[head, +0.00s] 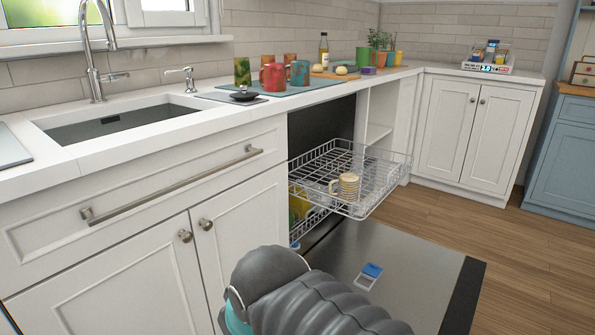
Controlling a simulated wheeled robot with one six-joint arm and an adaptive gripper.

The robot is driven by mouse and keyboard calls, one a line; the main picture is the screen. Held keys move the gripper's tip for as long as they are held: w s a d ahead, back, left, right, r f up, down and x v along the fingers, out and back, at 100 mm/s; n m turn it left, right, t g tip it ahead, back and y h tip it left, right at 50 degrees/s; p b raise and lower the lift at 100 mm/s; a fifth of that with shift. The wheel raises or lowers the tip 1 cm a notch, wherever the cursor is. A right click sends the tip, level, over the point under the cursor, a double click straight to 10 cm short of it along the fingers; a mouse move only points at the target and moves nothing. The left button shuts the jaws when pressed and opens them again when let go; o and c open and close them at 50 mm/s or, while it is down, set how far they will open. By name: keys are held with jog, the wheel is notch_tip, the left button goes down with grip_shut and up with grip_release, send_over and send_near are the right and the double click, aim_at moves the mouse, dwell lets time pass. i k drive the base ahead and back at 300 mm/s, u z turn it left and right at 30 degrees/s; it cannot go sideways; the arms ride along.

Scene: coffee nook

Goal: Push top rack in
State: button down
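The top rack (385,199) is a silver wire basket pulled out of the dishwasher opening under the counter. It sticks out over the lowered dishwasher door (420,262). A striped beige mug (347,187) stands in the rack near its front left. Part of the lower rack (304,226) shows beneath, with yellow dishes in it. My arm fills the bottom middle of the head view, in front of the door and apart from the rack. My gripper is not visible in this view.
The open door lies flat and low, with a blue and white item (369,275) on it. White cabinets (120,260) stand left of the opening. The counter above holds mugs (273,77). Wooden floor (530,255) is clear to the right.

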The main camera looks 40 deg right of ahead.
aim_at(335, 187)
jog(key=z, duration=1.75)
jog(key=k, duration=0.5)
jog(key=z, duration=0.6)
jog(key=i, duration=1)
